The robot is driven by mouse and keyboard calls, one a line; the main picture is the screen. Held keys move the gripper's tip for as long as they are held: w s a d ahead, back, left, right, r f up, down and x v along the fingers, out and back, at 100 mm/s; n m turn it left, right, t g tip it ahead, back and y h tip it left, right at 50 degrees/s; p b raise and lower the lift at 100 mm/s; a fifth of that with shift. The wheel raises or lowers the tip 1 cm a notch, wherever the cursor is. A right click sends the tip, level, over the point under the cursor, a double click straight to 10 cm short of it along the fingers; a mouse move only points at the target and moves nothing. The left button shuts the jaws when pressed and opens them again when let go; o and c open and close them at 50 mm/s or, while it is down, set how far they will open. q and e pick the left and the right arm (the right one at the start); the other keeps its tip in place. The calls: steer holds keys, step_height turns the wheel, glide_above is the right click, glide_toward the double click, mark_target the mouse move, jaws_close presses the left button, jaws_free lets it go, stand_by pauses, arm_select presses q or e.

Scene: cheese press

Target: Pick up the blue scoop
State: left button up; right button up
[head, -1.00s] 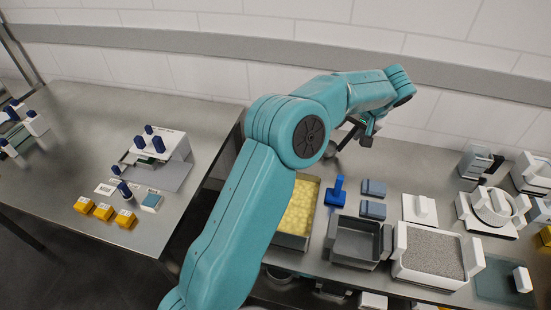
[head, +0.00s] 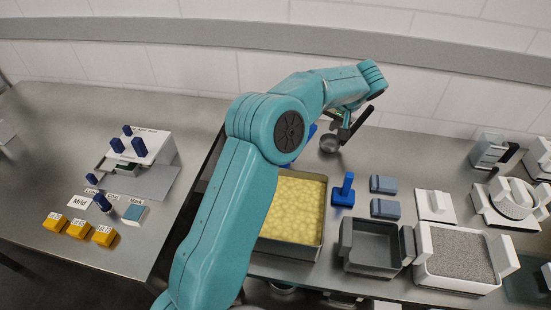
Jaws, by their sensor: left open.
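A blue tool with an upright handle and a flat, squarish base (head: 344,194), seemingly the blue scoop, stands on the steel table just right of the tray of yellow curds (head: 297,205). Another bit of blue (head: 312,131) shows behind my left arm, mostly hidden; I cannot tell what it is. My left gripper (head: 349,128) is open and empty above the back of the table, beyond the blue tool and apart from it. A small round metal cup (head: 330,144) shows just below the gripper. My right gripper is not in view.
Two blue-grey blocks (head: 384,185) lie right of the blue tool. A grey box (head: 375,248) and a white-handled tray of grey grains (head: 458,257) stand in front. A gap separates the left table (head: 150,245), which holds yellow blocks (head: 78,229). A wall closes the back.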

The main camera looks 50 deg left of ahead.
arm_select(q)
steer(key=x, duration=0.4)
steer(key=p+x, duration=0.1)
steer(key=x, duration=0.3)
steer(key=p+x, duration=0.1)
steer(key=x, duration=0.2)
steer(key=shift+w+a+f, duration=0.15)
steer(key=shift+w+f, duration=0.2)
steer(key=shift+a+f, duration=0.2)
steer(key=shift+f, duration=0.1)
steer(key=shift+d, duration=0.1)
steer(key=c, duration=0.7)
jaws_close()
